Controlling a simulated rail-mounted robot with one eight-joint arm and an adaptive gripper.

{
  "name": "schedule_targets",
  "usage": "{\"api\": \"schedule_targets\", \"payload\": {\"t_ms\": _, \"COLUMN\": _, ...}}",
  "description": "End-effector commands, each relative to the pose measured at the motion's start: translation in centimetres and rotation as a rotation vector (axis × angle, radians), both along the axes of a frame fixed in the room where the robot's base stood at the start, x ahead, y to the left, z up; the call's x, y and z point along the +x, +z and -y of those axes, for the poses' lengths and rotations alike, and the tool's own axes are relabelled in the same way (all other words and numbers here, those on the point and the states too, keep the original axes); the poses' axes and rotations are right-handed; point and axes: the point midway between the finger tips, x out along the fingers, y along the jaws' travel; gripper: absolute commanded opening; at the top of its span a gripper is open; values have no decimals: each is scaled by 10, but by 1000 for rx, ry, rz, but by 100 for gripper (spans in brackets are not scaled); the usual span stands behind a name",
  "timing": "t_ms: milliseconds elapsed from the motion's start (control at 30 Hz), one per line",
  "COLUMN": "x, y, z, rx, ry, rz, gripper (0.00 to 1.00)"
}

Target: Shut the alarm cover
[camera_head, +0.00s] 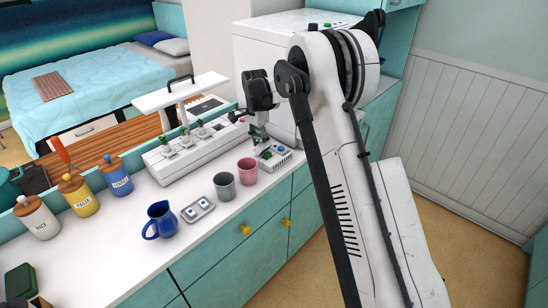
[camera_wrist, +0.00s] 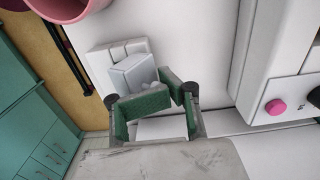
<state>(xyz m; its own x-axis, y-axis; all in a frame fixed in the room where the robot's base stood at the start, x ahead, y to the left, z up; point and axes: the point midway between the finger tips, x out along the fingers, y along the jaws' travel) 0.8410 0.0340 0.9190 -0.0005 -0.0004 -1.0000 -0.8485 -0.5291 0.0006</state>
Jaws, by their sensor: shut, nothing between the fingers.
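A small white box (camera_head: 283,158), which looks like the alarm, stands on the counter beside the pink cup, with a blue button and a green part on it. In the wrist view, a pale grey box (camera_wrist: 125,68) with a raised, tilted block, possibly the cover, lies just beyond my fingers. My gripper (camera_head: 260,138) points down over the left part of the white box. It is shut and empty; its green-padded fingers (camera_wrist: 152,108) also show in the wrist view. They hide part of the box, and I cannot tell whether they touch it or how far the cover stands open.
A pink cup (camera_head: 247,170) and a grey cup (camera_head: 224,185) stand close left of the box. A long white planter (camera_head: 185,155) runs behind. A white appliance (camera_head: 270,60) stands behind my gripper.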

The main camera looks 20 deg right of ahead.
Motion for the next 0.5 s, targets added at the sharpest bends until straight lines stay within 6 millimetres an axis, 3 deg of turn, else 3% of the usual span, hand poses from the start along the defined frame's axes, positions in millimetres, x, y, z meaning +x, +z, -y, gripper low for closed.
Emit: {"api": "schedule_targets", "payload": {"t_ms": 500, "x": 0, "y": 31, "z": 0, "rx": 0, "ry": 0, "rz": 0, "gripper": 0}}
